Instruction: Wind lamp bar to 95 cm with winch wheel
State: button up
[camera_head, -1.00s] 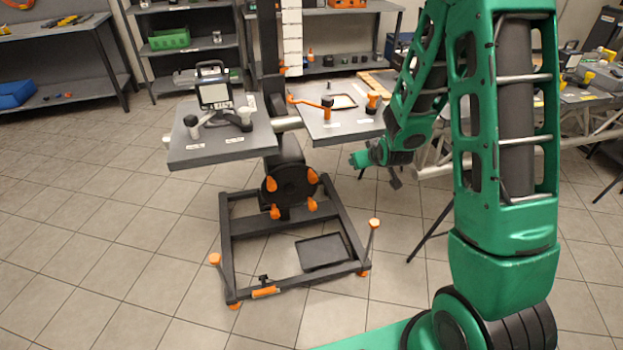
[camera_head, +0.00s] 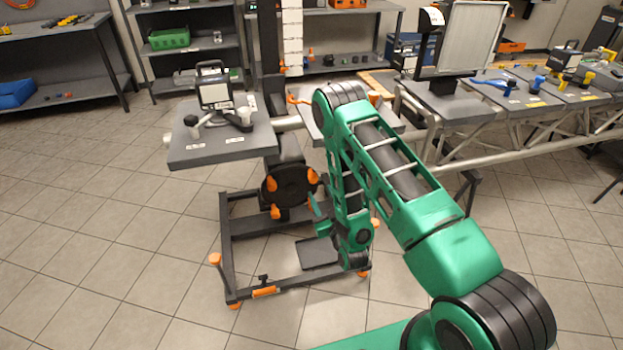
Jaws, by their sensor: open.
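The winch wheel (camera_head: 287,186) is a black disc with several orange knobs, low on the dark stand (camera_head: 240,245). My gripper (camera_head: 317,216) is at its lower right, close to its rim; contact cannot be told. It is open, and the fingertips are small and partly hidden by my arm. A light horizontal tube (camera_head: 288,122), perhaps the lamp bar, runs behind the grey platform (camera_head: 230,147). A white marked strip (camera_head: 292,40) stands upright on the column; its figures are too small to read.
The stand's base frame has orange-capped legs and a dark tray (camera_head: 316,254). A device with a display (camera_head: 213,92) sits on the platform. A truss (camera_head: 470,148) with grey panels is at right. Shelves (camera_head: 190,45) stand behind. The tiled floor at left is free.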

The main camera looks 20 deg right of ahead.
aim_at(314, 181)
jog(key=w, duration=1)
jog(key=shift+w+a, duration=0.25)
jog(key=shift+a, duration=0.05)
grip_shut()
